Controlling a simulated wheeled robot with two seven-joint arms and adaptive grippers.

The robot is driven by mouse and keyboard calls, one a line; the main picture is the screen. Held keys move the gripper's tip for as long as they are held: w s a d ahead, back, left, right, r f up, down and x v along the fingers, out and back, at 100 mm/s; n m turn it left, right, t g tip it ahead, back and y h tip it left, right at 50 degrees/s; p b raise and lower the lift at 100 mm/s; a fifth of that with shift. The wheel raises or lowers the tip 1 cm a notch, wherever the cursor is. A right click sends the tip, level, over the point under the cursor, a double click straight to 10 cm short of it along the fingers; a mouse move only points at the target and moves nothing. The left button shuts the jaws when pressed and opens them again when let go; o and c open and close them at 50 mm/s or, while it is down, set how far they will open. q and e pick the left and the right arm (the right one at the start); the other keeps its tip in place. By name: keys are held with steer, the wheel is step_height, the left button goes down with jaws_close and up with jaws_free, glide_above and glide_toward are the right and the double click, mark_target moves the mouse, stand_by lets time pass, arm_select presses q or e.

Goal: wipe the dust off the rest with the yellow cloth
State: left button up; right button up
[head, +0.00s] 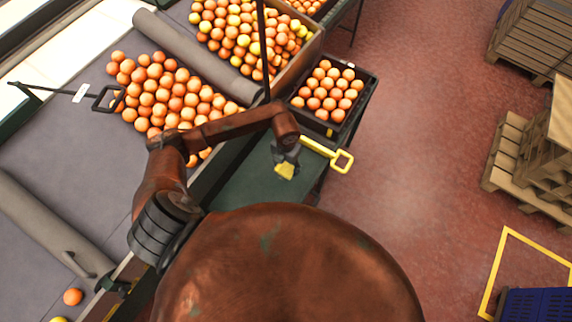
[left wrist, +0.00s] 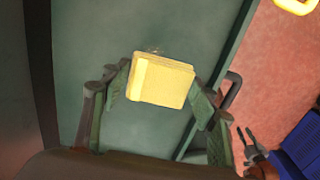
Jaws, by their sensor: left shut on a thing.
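The rest is a dark green flat surface (head: 240,186) beside the conveyor; it fills much of the left wrist view (left wrist: 95,25). My left gripper (head: 286,160) is over it, shut on the folded yellow cloth (head: 285,171). In the left wrist view the cloth (left wrist: 162,82) sits between the fingers of my left gripper (left wrist: 160,90), against or just above the green surface; I cannot tell which. Faint brownish marks (left wrist: 154,49) show beside the cloth's edge. My right gripper (left wrist: 246,136) shows small in the left wrist view, fingers apart and empty.
Many oranges lie on the grey conveyor (head: 60,155) at left. Pallets (head: 515,150) and a blue crate (head: 538,304) stand right; red floor between is clear.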

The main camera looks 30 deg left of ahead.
arm_select(q)
steer(key=shift+f+b, duration=1)
steer(key=shift+f, duration=0.55)
step_height(320, 180, down, 5)
steer(key=b, duration=0.3)
steer(key=shift+r, duration=0.1)
steer(key=shift+a+r, duration=0.15)
steer(key=shift+a, duration=0.15)
steer(key=shift+c, duration=0.4)
steer(key=shift+w+a+b, duration=0.1)
steer(key=shift+a+b, duration=0.3)
steer(key=shift+a, duration=1.15)
steer(key=shift+f, duration=0.25)
steer(key=shift+d+r, duration=0.2)
steer(key=shift+d, duration=0.4)
steer(key=shift+d+p, duration=0.35)
steer(key=shift+d, duration=0.8)
steer(key=shift+d+r+p, duration=0.15)
steer(key=shift+r+p, duration=0.1)
steer(key=shift+p, duration=0.05)
step_height(320, 180, up, 2)
steer(key=shift+r+p, duration=0.25)
steer(key=shift+p, duration=0.35)
step_height(320, 180, up, 2)
steer(key=shift+r+p, duration=0.1)
steer(key=shift+p, duration=0.7)
steer(key=shift+r+p, duration=1)
steer(key=shift+r, duration=0.4)
